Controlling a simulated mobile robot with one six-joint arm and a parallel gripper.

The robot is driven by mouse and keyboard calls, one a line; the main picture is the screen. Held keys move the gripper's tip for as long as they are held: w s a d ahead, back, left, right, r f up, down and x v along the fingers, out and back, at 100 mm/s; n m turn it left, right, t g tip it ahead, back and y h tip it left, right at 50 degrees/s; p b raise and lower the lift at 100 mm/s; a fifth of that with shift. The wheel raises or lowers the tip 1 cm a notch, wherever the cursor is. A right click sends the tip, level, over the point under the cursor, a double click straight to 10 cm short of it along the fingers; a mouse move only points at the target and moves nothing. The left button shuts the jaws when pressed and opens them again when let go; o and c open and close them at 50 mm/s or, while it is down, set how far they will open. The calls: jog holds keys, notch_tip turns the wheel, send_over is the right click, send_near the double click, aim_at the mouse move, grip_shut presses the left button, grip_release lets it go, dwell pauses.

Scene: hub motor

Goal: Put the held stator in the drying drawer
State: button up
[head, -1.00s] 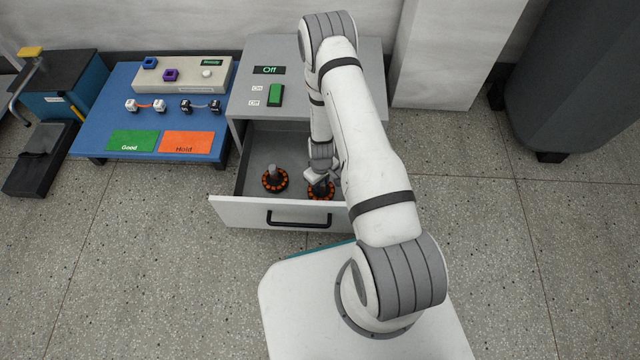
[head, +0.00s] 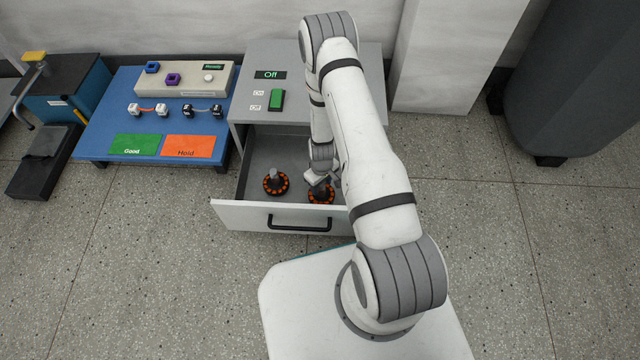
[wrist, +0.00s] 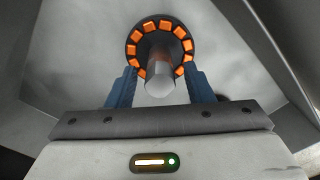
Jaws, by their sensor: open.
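Two round black stators with orange segments and a grey centre post are inside the open drying drawer (head: 290,213). The left stator (head: 276,183) stands clear of my arm. The right stator (head: 320,195) stands on the drawer floor under my gripper (head: 322,178). In the wrist view this stator (wrist: 160,45) lies between and just beyond the two blue fingers of my gripper (wrist: 158,88). The fingers are apart, with a gap on each side of the post. My arm hides the right part of the drawer.
The grey cabinet (head: 330,95) above the drawer has a green switch (head: 276,100) and a display reading "Off". A blue table (head: 100,125) with a green "Good" mat (head: 135,144) and an orange "Hold" mat (head: 188,146) stands to the left. Open floor lies left and right.

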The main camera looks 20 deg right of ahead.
notch_tip(320, 180, up, 39)
jog(key=s+m+p, duration=0.1)
jog(key=m+p, duration=0.2)
jog(key=p, duration=0.2)
jog(key=s+r+m+t, duration=0.1)
jog(key=s+r+m, duration=0.1)
jog(key=s+r, duration=1.5)
jog(key=shift+s+a, duration=0.15)
jog(key=shift+a, duration=0.3)
jog(key=shift+c, duration=0.2)
